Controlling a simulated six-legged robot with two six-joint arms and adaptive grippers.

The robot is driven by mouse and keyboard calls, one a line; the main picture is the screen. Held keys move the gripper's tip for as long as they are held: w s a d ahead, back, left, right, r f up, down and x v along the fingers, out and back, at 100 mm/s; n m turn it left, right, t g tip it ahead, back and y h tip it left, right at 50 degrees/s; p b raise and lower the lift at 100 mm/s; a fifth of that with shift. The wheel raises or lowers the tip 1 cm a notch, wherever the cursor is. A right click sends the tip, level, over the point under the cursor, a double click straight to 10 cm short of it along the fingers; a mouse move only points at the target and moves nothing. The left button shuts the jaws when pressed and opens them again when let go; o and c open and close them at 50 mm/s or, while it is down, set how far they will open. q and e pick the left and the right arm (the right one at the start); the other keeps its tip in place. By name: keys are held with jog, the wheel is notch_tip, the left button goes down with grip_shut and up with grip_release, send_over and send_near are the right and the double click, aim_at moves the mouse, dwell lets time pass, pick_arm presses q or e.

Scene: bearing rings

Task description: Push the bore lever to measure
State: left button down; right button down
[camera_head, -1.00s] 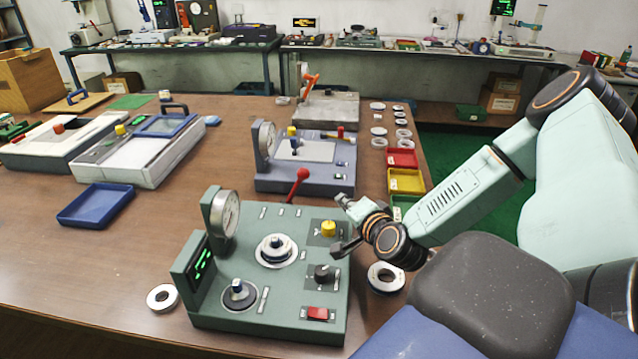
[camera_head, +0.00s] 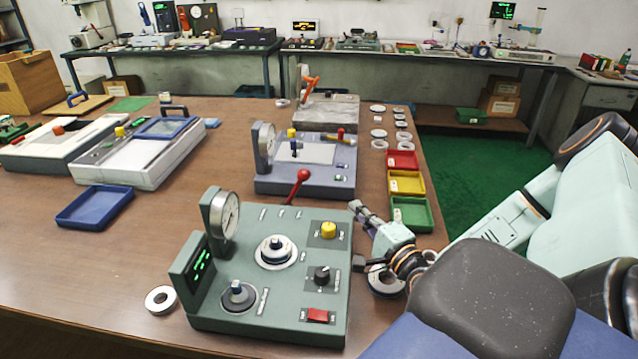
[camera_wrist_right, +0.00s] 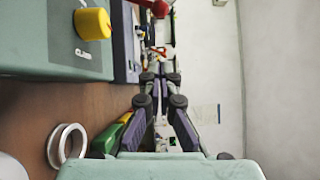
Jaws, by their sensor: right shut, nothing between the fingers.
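The green gauge unit (camera_head: 270,315) stands at the front of the table with a round dial (camera_head: 225,214), a green-lit display (camera_head: 201,266) and a ring on its centre post (camera_head: 277,250). A lever with a red ball knob (camera_head: 303,175) rises at its back edge. The red ball also shows at the top of the right wrist view (camera_wrist_right: 160,7). My right gripper (camera_head: 357,208) is just off the unit's right side, pointing away from me, shut and empty. Its fingertips (camera_wrist_right: 160,76) are close together in the wrist view. My left gripper is out of view.
A yellow knob (camera_head: 328,229), a black knob (camera_head: 322,274) and a red switch (camera_head: 317,315) are on the unit's top. A ring (camera_head: 385,282) lies partly hidden under my right gripper. Red, yellow and green trays (camera_head: 411,229) stand behind it. Another ring (camera_head: 161,299) lies at left.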

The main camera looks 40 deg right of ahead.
jog(key=b+x, duration=0.5)
jog(key=x, duration=0.4)
jog(key=shift+w+f, duration=0.15)
jog(key=w+b, duration=0.1)
jog(key=w+a+b, duration=0.1)
jog(key=shift+w, duration=0.25)
jog(key=shift+w+a+r+b, duration=0.15)
jog(key=shift+w+a, duration=0.05)
jog(key=shift+w, duration=0.2)
jog(key=shift+w+a+r+b, duration=0.15)
jog(key=shift+w+a, duration=0.05)
jog(key=shift+w, duration=0.15)
